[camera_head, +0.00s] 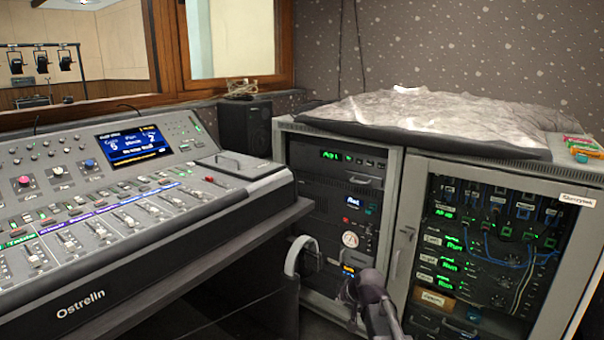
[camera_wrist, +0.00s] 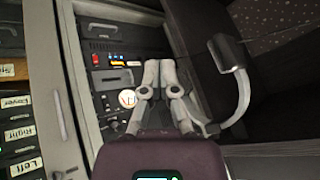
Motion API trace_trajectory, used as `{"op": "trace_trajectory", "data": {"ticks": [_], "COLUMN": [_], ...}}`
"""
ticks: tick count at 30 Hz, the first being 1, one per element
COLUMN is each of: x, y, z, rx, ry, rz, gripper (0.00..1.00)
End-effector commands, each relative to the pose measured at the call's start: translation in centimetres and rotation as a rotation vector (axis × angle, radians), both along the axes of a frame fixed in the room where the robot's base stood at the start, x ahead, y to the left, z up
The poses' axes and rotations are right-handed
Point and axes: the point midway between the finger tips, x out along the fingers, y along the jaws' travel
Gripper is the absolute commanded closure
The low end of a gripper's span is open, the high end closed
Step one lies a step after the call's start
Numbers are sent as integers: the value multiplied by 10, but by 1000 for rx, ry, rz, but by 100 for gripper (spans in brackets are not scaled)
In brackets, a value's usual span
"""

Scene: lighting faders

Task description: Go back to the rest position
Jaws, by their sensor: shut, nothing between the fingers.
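My gripper (camera_wrist: 158,78) is shut and empty in the wrist view, its two pale fingers together. It points toward the front of the left equipment rack, whose panel (camera_wrist: 115,52) shows beyond the fingertips. In the head view part of my arm rises from the bottom edge in front of the racks; the fingertips cannot be made out clearly there. The mixing console (camera_head: 110,215), with rows of faders, knobs and a lit screen (camera_head: 131,143), stands at the left, well apart from my arm.
Grey headphones (camera_head: 299,255) hang beside the left rack (camera_head: 394,185); their band (camera_wrist: 243,95) is close right of my gripper in the wrist view. The right rack (camera_head: 404,240) holds lit units and blue cables. A crumpled plastic cover (camera_head: 430,110) lies on top. A black speaker (camera_head: 245,127) stands behind.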

Motion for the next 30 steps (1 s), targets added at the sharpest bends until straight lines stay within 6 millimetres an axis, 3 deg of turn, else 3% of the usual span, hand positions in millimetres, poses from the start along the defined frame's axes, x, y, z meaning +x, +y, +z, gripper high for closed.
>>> {"op": "trace_trajectory", "data": {"ticks": [1, 6, 15, 21, 30], "x": [-28, -94, -165, -202, -200], "y": [-4, -20, -41, -52, -52], "z": [-6, -24, -33, -34, -6], "rx": [-32, -137, -252, -311, -311], "ry": [58, 246, 452, 556, 558], "rz": [11, 30, 24, 10, 10], "gripper": [100, 100, 100, 100, 100]}}
